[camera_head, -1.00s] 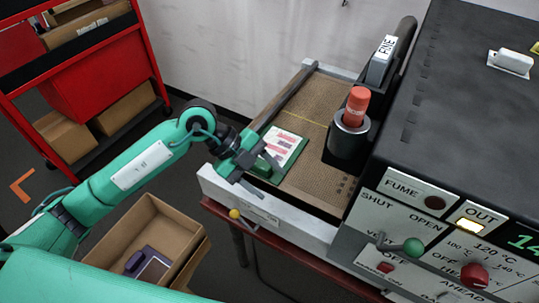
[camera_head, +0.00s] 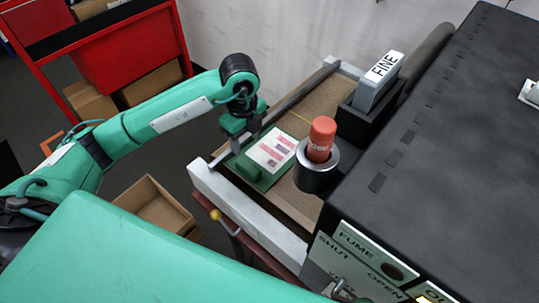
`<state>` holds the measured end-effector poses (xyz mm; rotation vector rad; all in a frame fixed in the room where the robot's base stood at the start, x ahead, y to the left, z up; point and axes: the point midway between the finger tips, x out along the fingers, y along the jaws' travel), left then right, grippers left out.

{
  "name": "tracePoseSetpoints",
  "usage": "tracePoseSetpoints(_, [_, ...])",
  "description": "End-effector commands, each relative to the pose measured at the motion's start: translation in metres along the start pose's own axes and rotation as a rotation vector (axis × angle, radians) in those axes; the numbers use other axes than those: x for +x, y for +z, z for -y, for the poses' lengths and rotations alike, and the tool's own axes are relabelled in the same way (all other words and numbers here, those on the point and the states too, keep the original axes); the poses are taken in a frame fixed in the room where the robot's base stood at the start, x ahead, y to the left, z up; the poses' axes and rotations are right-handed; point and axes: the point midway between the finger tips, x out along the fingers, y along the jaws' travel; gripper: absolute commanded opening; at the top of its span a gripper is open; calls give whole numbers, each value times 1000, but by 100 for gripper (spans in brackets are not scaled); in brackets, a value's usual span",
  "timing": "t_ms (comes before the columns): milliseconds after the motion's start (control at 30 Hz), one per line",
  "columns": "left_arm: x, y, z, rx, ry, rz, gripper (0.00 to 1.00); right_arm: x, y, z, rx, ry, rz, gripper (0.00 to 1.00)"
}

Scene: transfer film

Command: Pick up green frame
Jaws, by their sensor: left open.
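The green frame (camera_head: 268,180) lies flat on the brown mesh bed at the front left of the machine. A white sheet with pink marks covers its middle, and a small green block stands at its near left edge. My left gripper (camera_head: 236,150) is open and empty, pointing down at the frame's left edge, just above or beside it; I cannot tell if it touches. My right gripper is not in view.
A red bottle (camera_head: 320,137) stands in a dark metal holder right of the frame. The dark machine (camera_head: 450,150) fills the right. An open cardboard box (camera_head: 157,203) and a red cart (camera_head: 130,55) are at left.

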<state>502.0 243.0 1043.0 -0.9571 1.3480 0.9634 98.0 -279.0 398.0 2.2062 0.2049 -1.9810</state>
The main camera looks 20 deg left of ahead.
Motion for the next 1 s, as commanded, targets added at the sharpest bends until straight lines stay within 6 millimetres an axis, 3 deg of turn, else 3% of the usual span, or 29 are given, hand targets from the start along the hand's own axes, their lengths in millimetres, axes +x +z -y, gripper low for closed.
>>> tracePoseSetpoints(267, [50,-1,-1,1,3,-2,55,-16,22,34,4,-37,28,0])
tracePoseSetpoints(467, [64,-1,-1,1,1,-2,55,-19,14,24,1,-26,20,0])
tracePoseSetpoints(633, [81,-4,-5,1,5,-2,55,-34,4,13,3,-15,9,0])
tracePoseSetpoints(800, [106,-5,-5,1,2,-2,55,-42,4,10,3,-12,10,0])
tracePoseSetpoints(1000, [115,-5,-5,2,-1,-2,55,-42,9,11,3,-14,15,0])
